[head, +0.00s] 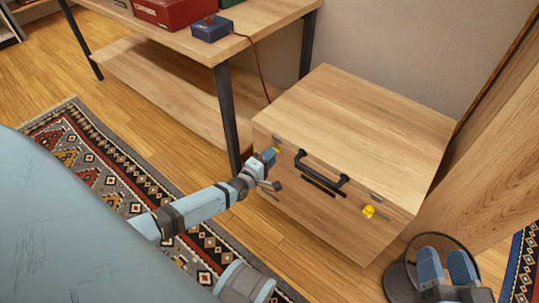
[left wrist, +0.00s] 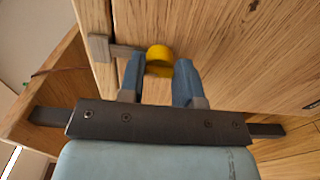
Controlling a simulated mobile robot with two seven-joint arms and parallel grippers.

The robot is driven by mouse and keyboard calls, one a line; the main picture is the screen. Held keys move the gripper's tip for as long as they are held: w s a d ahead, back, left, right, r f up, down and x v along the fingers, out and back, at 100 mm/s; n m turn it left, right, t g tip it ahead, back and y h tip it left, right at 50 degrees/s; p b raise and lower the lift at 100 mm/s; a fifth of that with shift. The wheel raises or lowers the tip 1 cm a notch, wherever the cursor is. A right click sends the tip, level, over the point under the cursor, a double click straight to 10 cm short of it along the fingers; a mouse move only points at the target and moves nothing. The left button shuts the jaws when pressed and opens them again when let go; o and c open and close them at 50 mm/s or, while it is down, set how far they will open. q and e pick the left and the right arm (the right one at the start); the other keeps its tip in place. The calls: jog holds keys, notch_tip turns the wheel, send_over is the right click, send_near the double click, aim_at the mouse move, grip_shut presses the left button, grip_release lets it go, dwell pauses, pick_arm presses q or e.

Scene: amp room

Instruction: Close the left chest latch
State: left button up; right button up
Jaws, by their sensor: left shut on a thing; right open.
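The wooden chest (head: 350,110) stands on the floor with its lid down and a black handle (head: 322,170) on its front. The left latch has a yellow knob (left wrist: 159,56) on a grey metal arm, beside a grey bracket (left wrist: 99,48) at the chest's edge. My left gripper (left wrist: 159,76) is shut on this knob, one blue finger on each side; in the head view the gripper (head: 268,157) hides most of the latch. The right latch's yellow knob (head: 369,211) shows on the front's right side. My right gripper (head: 447,266) is open and empty, right of the chest.
A wooden table (head: 262,22) with black legs stands behind left, bearing a red box (head: 172,12) and a blue device (head: 211,28) with a cable. A dark round object (head: 397,281) is by my right gripper. A patterned rug (head: 75,140) lies on the left floor.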

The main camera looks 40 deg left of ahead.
dwell(0.5)
pick_arm(q)
jog(key=o, duration=0.9)
jog(key=s+p, duration=0.1)
jog(key=s, duration=0.3)
jog(key=s+p, duration=0.1)
jog(key=s, duration=0.4)
jog(key=s+a+p, duration=0.1)
jog(key=s+p, duration=0.1)
jog(key=s, duration=0.2)
jog(key=shift+s, duration=0.35)
pick_arm(e)
jog(key=r, duration=0.2)
jog(key=r+t, duration=0.2)
jog(key=r, duration=0.1)
jog(key=shift+s+d+r+m, duration=0.15)
jog(key=shift+d+r+m, duration=0.1)
jog(key=shift+r+m, duration=0.1)
